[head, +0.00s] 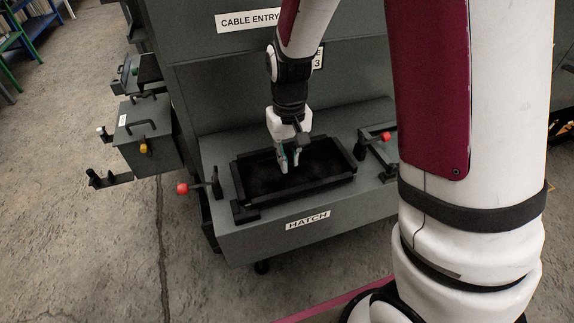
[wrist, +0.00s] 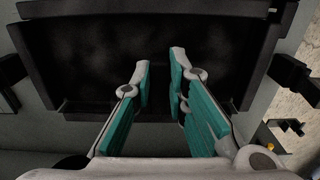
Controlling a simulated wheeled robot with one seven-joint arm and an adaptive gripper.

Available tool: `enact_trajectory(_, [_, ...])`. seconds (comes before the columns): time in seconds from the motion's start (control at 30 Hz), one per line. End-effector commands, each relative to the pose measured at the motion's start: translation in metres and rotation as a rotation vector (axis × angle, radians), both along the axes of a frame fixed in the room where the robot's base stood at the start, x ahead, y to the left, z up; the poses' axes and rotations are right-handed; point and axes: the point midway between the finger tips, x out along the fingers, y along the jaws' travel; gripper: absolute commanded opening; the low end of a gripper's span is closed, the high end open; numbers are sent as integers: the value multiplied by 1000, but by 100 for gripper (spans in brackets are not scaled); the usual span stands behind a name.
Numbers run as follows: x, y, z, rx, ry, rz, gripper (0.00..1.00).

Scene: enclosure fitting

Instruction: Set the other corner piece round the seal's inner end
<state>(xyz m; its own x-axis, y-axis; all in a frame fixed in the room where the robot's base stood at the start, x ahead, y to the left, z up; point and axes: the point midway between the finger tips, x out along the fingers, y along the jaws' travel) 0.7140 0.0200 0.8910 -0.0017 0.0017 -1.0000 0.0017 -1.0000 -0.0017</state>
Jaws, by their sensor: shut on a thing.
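My gripper (head: 288,160) points down over the shallow black tray-like frame (head: 338,178) on the hatch ledge, near the middle of its back side. In the wrist view my gripper (wrist: 160,72) shows its two teal-padded fingers a short way apart, over the frame's dark inside. What lies between them is too dark to make out, so I cannot confirm it as the corner piece. A black angular piece (head: 244,213) sits at the frame's front left corner; I cannot tell whether it is a corner piece. I cannot pick out the seal or its inner end.
Red-knobbed clamps stand left (head: 183,188) and right (head: 386,136) of the frame. The HATCH label (head: 308,220) is on the ledge front. A grey box (head: 146,137) with a yellow knob juts out at left. The upright CABLE ENTRY panel (head: 200,60) rises behind my gripper.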

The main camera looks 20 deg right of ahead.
Motion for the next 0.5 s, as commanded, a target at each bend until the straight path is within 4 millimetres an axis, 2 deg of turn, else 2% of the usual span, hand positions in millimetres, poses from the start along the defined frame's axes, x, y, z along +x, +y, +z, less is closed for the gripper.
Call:
enact_trajectory(0.17, [6,2,-5,0,2,-1,0])
enact_trajectory(0.4, [6,1,-34,0,2,-2,0])
enact_trajectory(0.5, [6,1,-36,1,0,-2,0])
